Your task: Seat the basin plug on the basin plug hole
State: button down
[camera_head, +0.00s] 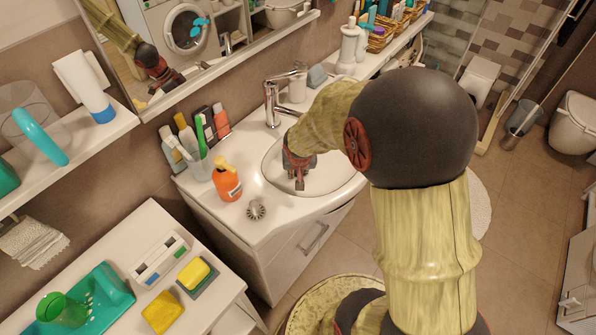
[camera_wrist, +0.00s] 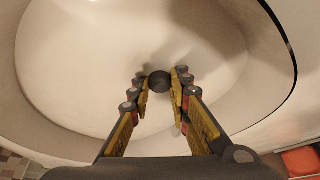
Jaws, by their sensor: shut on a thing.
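The basin plug (camera_wrist: 160,81) shows as a small dark round piece between my fingertips in the wrist view. My gripper (camera_wrist: 161,86) is shut on it, with a finger on either side. The white basin (camera_wrist: 75,60) spreads out beyond and around the fingers. In the head view my gripper (camera_head: 298,182) points down inside the near left part of the basin (camera_head: 335,178). I cannot make out the plug hole in either view; the plug, fingers and arm may cover it. The plug's height above the basin floor cannot be told.
A chrome faucet (camera_head: 275,103) stands at the basin's back. An orange soap bottle (camera_head: 227,181) and a metallic round piece (camera_head: 256,210) stand on the counter left of my gripper. Bottles and a cup line the back left. The front-left counter is mostly clear.

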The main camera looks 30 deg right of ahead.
jog(key=shift+f+b, duration=0.8)
jog(key=shift+f, duration=0.15)
jog(key=c, duration=1.6)
grip_release()
jog(key=shift+r, duration=0.1)
jog(key=v, duration=1.2)
jog(key=shift+s, duration=0.1)
jog(key=s+a+r+n+p, duration=0.1)
jog(key=s+a+r+n, duration=0.1)
jog(key=s+a+r, duration=0.2)
jog(key=s+a+r+n+t+y+p, duration=0.1)
jog(key=s+a+r+n, duration=0.1)
jog(key=s+a+r, duration=0.2)
jog(key=s+a+r+n+y+p, duration=0.1)
jog(key=s+a+r, duration=0.3)
jog(key=s+r, duration=0.4)
jog(key=shift+r+n+t+p, duration=0.35)
jog(key=shift+r+n+t, duration=0.05)
jog(key=shift+r, duration=0.45)
